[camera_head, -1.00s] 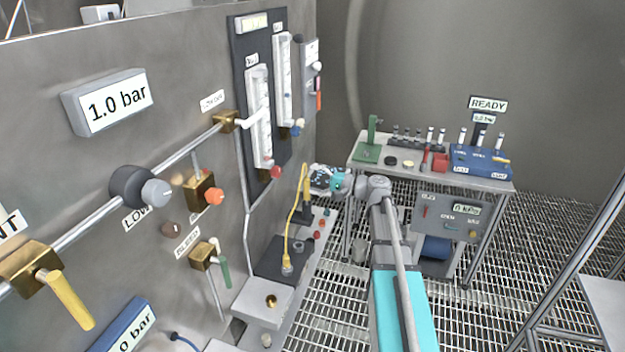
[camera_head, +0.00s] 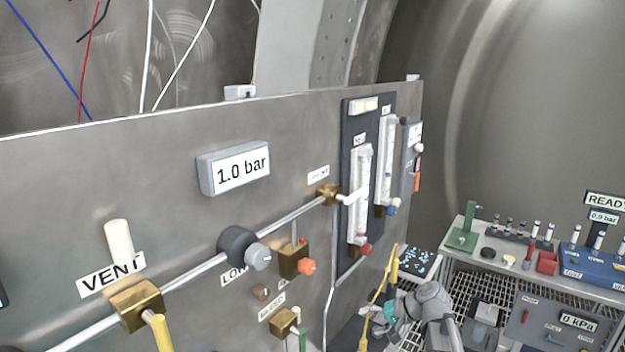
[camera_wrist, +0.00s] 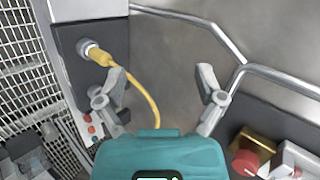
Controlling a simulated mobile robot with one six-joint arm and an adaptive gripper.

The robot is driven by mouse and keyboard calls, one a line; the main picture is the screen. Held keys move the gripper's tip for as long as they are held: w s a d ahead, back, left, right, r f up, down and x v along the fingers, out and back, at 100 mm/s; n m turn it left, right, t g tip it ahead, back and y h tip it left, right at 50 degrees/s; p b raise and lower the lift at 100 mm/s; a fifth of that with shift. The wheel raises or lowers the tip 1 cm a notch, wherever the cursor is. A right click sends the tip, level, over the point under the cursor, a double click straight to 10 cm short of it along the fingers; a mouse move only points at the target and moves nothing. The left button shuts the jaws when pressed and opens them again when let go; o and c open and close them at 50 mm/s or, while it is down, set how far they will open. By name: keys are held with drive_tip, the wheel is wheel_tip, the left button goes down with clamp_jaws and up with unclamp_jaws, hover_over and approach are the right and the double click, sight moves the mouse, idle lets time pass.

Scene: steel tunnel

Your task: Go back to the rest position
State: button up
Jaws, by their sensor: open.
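My gripper (camera_wrist: 160,82) is open and empty in the wrist view, its two fingers spread apart above its teal body. It faces the grey panel (camera_wrist: 180,55), with a yellow cable (camera_wrist: 148,103) behind and between the fingers. In the head view, my wrist with its teal band (camera_head: 389,311) is low, right of centre, beside the panel. The fingertips cannot be made out there.
The panel carries a pipe, valves, flow tubes (camera_head: 361,195) and a "1.0 bar" display (camera_head: 236,169). The yellow cable's plug (camera_wrist: 98,54) sits in a dark box. A bench (camera_head: 462,229) with racks and tools stands right, above grated floor.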

drive_tip(key=s+f+n+g+h, duration=0.2)
drive_tip(key=s+f+h, duration=0.1)
drive_tip(key=s, duration=0.3)
drive_tip(key=s+d+f+n+g+h, duration=0.1)
drive_tip(key=s+f+n+h, duration=0.1)
drive_tip(key=s+h, duration=0.4)
drive_tip(key=shift+s+f+g, duration=0.4)
drive_tip(key=shift+f, duration=0.45)
drive_tip(key=shift+d, duration=0.1)
idle(1.0)
